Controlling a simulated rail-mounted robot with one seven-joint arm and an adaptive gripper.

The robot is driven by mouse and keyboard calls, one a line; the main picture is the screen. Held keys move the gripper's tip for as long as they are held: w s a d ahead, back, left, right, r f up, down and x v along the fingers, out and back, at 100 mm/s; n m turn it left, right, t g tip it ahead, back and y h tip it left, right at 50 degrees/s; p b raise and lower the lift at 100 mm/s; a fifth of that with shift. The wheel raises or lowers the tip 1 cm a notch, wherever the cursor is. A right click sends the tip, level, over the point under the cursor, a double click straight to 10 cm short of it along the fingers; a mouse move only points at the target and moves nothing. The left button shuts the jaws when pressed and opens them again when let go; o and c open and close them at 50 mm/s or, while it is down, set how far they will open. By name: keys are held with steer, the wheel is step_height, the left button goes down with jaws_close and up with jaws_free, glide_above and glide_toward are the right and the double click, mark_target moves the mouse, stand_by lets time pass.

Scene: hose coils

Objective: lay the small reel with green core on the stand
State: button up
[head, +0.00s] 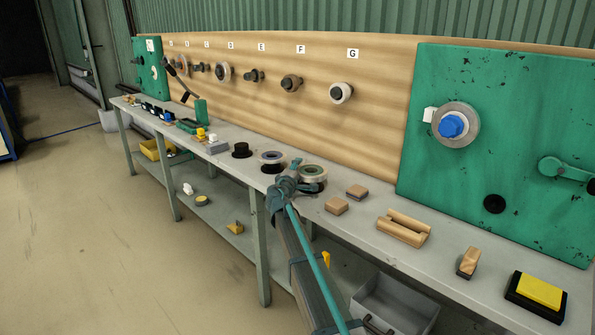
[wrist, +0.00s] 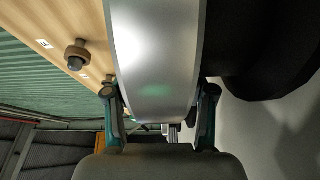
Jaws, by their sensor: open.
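The small reel with green core (head: 313,170) lies flat on a black base on the bench in the head view. My gripper (head: 299,176) is at its near left side, open, with its teal fingers close around the rim. In the wrist view a silver curved band (wrist: 158,60), apparently this reel's rim, fills the middle between the open fingers (wrist: 161,115). I cannot tell whether the fingers touch it. A wooden cradle with two rounded bars (head: 404,228), apparently the stand, is further right on the bench. It is empty.
A reel with blue core (head: 271,157) and a black spool (head: 241,151) stand left of my gripper. Two wooden blocks (head: 337,206) lie between reel and cradle. A wooden piece (head: 468,262) and a yellow-topped pad (head: 540,290) are at right. The pegboard (head: 380,110) rises behind.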

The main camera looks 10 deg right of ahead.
steer(key=shift+s, duration=0.15)
stand_by(0.4)
steer(key=shift+b+v, duration=0.8)
steer(key=shift+v, duration=3.05)
steer(key=shift+s, duration=0.1)
steer(key=v, duration=1.2)
steer(key=shift+d, duration=0.1)
